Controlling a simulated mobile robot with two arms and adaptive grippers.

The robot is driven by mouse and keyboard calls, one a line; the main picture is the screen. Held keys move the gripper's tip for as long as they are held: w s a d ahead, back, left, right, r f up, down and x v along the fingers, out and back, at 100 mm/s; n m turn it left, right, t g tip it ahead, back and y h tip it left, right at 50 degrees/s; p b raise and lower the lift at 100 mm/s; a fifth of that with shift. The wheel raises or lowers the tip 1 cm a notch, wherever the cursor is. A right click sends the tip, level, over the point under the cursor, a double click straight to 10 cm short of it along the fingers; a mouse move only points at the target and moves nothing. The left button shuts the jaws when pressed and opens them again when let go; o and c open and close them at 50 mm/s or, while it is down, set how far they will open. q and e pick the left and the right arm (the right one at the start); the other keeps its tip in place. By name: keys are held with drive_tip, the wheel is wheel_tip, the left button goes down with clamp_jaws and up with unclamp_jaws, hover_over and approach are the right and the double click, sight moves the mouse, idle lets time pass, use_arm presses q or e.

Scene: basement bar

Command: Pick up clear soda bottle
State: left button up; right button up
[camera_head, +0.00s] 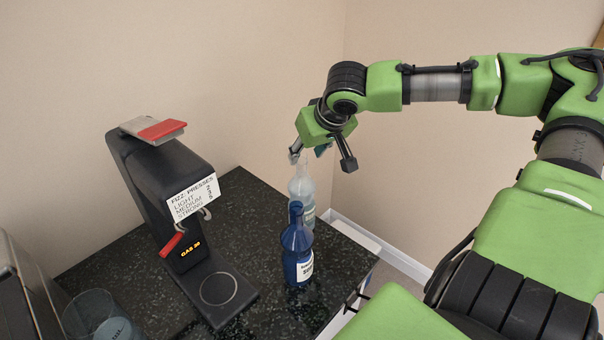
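The clear soda bottle (301,189) stands upright on the dark speckled counter, near its right edge. A blue bottle (297,249) with a white label stands in front of it and hides its lower part. My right gripper (322,162) is above the clear bottle, pointing down, with its fingers spread apart. The bottle's top is between or just below the fingers; I cannot tell whether they touch it. My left gripper is not in view.
A black soda machine (160,190) with a red lever and a sign stands on the counter (245,205) to the left. A glass (95,318) is at the lower left. The wall is close behind the counter.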

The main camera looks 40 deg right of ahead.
sight(302, 155)
drive_tip(key=shift+p+x, duration=0.35)
drive_tip(key=shift+x, duration=1.7)
drive_tip(key=shift+w+a, duration=0.1)
drive_tip(key=shift+a, duration=0.1)
drive_tip(key=shift+r, duration=0.1)
clamp_jaws()
drive_tip(key=shift+w+r, duration=0.1)
drive_tip(key=shift+w, duration=0.05)
